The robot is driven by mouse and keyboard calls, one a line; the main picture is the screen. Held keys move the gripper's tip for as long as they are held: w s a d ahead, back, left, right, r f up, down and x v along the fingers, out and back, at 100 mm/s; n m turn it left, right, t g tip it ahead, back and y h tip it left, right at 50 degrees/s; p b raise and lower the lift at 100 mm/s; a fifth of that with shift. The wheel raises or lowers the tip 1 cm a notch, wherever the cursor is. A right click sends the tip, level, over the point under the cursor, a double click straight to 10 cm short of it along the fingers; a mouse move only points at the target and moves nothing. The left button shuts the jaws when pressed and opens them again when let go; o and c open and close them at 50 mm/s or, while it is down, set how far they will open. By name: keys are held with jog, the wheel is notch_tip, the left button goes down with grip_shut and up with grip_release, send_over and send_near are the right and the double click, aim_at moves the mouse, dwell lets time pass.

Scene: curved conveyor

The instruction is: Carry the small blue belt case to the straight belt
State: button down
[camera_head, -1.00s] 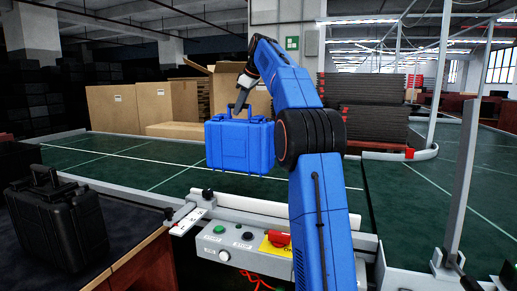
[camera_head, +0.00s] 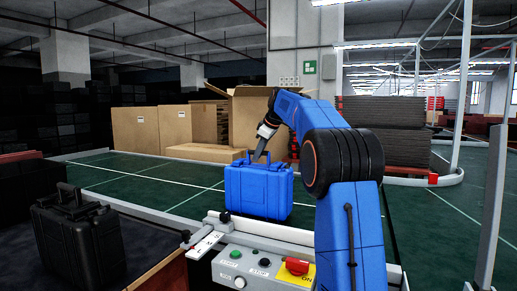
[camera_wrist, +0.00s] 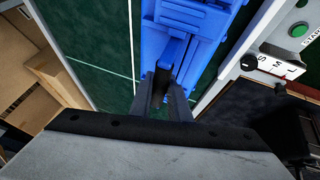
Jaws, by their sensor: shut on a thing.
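The small blue case (camera_head: 258,192) is upright at the near edge of the green straight belt (camera_head: 150,180), just behind the control panel. My gripper (camera_head: 260,154) is above it, shut on its top handle. In the wrist view the blue case (camera_wrist: 188,35) fills the top middle, and the fingers of my gripper (camera_wrist: 165,88) close around its handle. The green belt surface (camera_wrist: 90,35) shows beside the case there. I cannot tell whether the case's underside touches the belt or is slightly above it.
A black case (camera_head: 78,240) stands on a dark table at the lower left. The control panel (camera_head: 262,268) with buttons and a red switch is in front of the belt. Cardboard boxes (camera_head: 150,128) stand behind it. The belt left of the blue case is clear.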

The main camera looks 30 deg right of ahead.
jog(key=shift+f, duration=0.15)
jog(key=c, duration=1.7)
grip_release()
jog(key=shift+o, duration=0.2)
jog(key=v, duration=1.2)
jog(key=shift+a, duration=0.1)
